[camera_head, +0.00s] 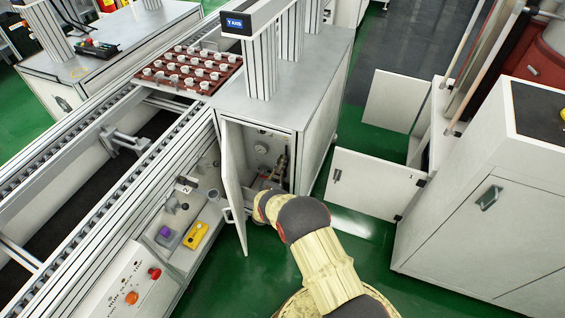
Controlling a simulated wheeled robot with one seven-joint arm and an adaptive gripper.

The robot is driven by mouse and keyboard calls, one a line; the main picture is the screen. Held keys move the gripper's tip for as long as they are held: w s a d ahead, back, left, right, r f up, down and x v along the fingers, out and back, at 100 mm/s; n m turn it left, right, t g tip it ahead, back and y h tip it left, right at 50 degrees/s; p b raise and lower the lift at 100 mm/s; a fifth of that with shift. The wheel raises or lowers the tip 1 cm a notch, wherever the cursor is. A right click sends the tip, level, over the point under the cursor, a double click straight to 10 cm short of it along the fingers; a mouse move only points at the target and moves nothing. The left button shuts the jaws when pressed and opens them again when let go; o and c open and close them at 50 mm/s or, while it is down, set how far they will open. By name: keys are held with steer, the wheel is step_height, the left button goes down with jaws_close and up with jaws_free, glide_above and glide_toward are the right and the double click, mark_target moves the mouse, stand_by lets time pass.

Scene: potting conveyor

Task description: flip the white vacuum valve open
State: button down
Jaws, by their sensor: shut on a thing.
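An open cabinet (300,150) stands under the gantry, with its narrow white door (233,180) swung outward. Inside are a round pale fitting (261,148) on the back wall and brass-coloured pipework (281,166). I cannot pick out the white vacuum valve for certain; parts in the cabinet are small and shadowed. My arm reaches up from the bottom, and its wrist is at the lower front of the cabinet opening, close to the door's edge. My gripper's fingers are hidden beyond the wrist, so what they touch does not show.
A conveyor (101,198) runs diagonally at left, with a red tray (150,78) of white pots at its far end. A purple block (168,238) and a yellow block (196,236) lie left of the door. Another open cabinet door (372,184) is at right. Green floor lies between.

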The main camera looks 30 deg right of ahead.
steer(key=shift+f, duration=0.1)
steer(key=c, duration=1.9)
jaws_free()
steer(key=shift+o, duration=0.3)
steer(key=v, duration=1.2)
